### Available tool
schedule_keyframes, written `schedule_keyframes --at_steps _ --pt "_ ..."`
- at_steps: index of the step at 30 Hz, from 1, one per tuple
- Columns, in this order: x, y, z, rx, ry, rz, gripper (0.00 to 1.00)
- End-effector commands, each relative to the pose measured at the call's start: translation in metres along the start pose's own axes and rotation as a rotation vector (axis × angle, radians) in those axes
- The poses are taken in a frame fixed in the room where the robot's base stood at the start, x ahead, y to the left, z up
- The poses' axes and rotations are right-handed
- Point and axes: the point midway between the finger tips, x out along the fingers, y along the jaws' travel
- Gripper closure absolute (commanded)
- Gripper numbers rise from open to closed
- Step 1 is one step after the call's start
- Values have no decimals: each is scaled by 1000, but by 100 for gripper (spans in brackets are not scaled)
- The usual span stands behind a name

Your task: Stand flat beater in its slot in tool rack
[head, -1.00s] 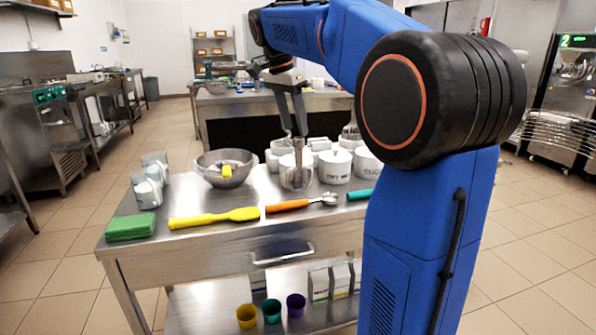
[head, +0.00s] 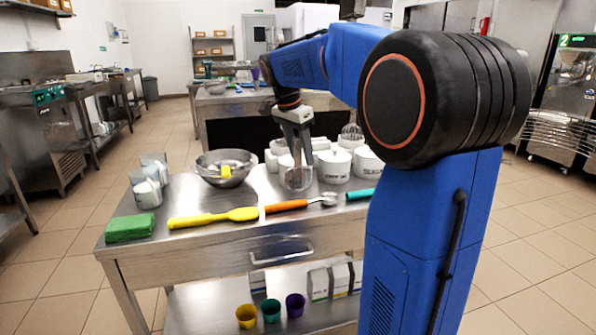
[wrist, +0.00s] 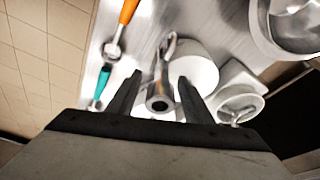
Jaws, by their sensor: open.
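The flat beater (head: 296,176) is a grey metal tool near the middle of the worktable, in front of white canisters. In the wrist view its round metal shank end (wrist: 160,98) lies between my fingers. My gripper (head: 299,158) is open over the beater's upper part, with one finger on either side of the shank and visible gaps in the wrist view. The fingers partly hide the shank in the head view. I cannot clearly make out the tool rack or the beater's slot. A wire whisk (head: 351,134) stands among the white containers behind.
White canisters (head: 334,166) stand close to the right of the beater. A steel bowl (head: 226,178) is to its left.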

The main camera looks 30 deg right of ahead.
Motion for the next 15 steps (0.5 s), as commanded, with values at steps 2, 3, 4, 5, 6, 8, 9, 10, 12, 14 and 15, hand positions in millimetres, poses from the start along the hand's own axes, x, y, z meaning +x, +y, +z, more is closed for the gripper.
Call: schedule_keyframes --at_steps 2,3,4,5,6,8,9,10,12,14,15 --pt "0 0 0 0 0 0 54" --pt "0 0 0 0 0 0 54" --pt "0 0 0 0 0 0 54" --pt "0 0 0 0 0 0 56" --pt "0 0 0 0 0 0 66" --pt "0 0 0 0 0 0 80" --pt "0 0 0 0 0 0 89" --pt "0 0 0 0 0 0 97" --pt "0 0 0 0 0 0 100" --pt "-1 0 0 0 0 -1 100" --pt "-1 0 0 0 0 -1 100"
